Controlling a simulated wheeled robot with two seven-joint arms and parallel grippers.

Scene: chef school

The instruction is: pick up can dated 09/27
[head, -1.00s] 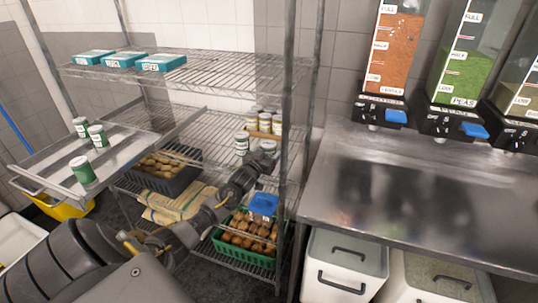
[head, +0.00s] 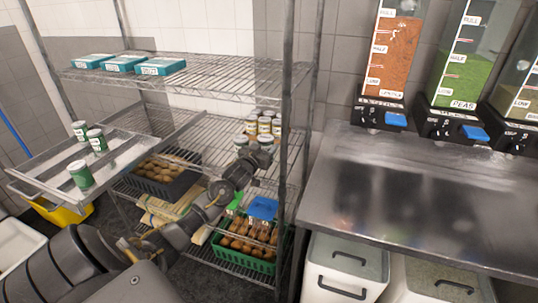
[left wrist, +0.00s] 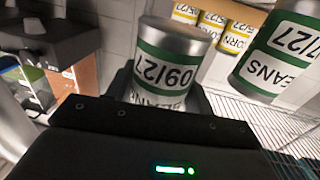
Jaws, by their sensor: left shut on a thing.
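A silver can with a green and white label (left wrist: 165,72) fills the middle of the left wrist view, where its date, upside down, reads 09/27. My left gripper (head: 258,156) is shut on this can, whose top also shows in the head view (head: 265,141). The lower part of its label is hidden by the gripper. A second green-labelled can (left wrist: 280,50), marked BEANS with a date ending in 27, stands beside it. It is left of the held can in the head view (head: 240,143). My right gripper is not in view.
Several yellow-labelled cans (left wrist: 236,38) stand close behind on the same wire shelf. A shelf post (head: 286,130) rises just right of the cans. A metal tray (head: 120,152) with three green cans sits at left. A green crate (head: 262,264) is below; a steel counter (head: 430,200) is at right.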

